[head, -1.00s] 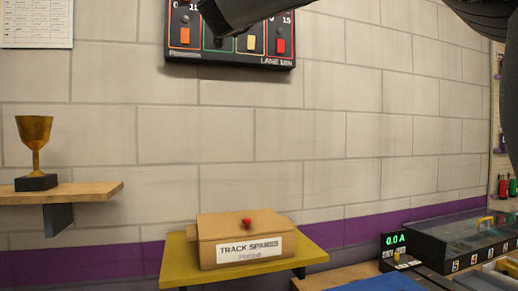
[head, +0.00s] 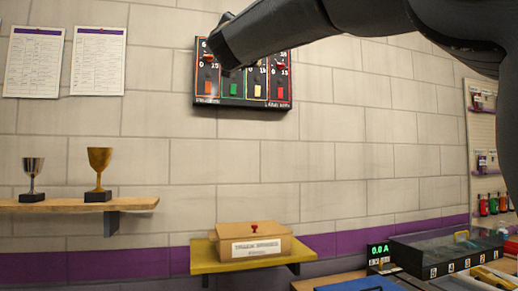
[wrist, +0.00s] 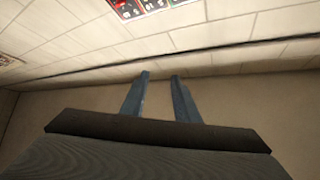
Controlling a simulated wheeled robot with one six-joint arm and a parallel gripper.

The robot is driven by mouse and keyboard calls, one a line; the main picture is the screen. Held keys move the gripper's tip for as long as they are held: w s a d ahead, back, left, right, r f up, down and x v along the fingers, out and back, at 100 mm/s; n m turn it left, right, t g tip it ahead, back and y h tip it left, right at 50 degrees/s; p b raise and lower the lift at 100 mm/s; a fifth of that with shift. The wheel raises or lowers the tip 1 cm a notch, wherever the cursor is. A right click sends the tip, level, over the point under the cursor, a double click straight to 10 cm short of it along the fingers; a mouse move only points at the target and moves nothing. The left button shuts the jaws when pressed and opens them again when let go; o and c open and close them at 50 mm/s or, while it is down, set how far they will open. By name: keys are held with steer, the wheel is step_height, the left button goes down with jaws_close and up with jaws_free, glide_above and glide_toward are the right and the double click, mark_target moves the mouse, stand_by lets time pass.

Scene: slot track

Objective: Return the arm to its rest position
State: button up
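My arm reaches in from the upper right of the head view and crosses in front of the wall panel with coloured sliders (head: 243,102). The arm's end covers part of the panel's top; the fingers do not show clearly there. In the wrist view my gripper (wrist: 160,76) shows two bluish fingers standing apart with a gap and nothing between them. Bare wall and ceiling-like surface lie beyond them. The panel's edge also shows at the top of the wrist view (wrist: 150,8).
A wooden shelf (head: 70,206) holds a silver and a gold trophy at left. A cardboard box (head: 250,241) labelled track spares sits on a yellow shelf (head: 203,262). A clear-lidded case (head: 440,250) and a green 0.0 A display (head: 378,249) are at lower right.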

steer(key=w+f+n+g+y, duration=0.2)
steer(key=w+f+n+y, duration=0.2)
steer(key=f, duration=0.7)
steer(key=w+f+n+g+y, duration=0.2)
steer(key=w+f+n+y, duration=0.15)
steer(key=f, duration=0.75)
steer(key=d+f+n+g+b, duration=0.1)
steer(key=d+f+g, duration=0.2)
steer(key=f, duration=1.1)
steer(key=d+f+n+g+b, duration=0.15)
steer(key=f+g, duration=0.25)
steer(key=f, duration=1)
steer(key=s+d+f+g+h, duration=0.1)
steer(key=s+d+f+g, duration=0.35)
steer(key=f, duration=0.75)
steer(key=s+d+f+g, duration=0.2)
steer(key=s+d+f, duration=0.3)
steer(key=s+f, duration=0.55)
steer(key=s+d+f+g+h, duration=0.1)
steer(key=s+d+f+g, duration=0.2)
steer(key=s+f, duration=0.5)
steer(key=s+d+f+g+b, duration=0.1)
steer(key=s+d+f+g, duration=0.2)
steer(key=s+f, duration=0.5)
steer(key=s+d, duration=0.1)
steer(key=s, duration=0.3)
steer(key=shift+d+f+h, duration=0.25)
steer(key=shift+f+h, duration=0.05)
steer(key=shift+h, duration=0.05)
steer(key=shift+c, duration=0.3)
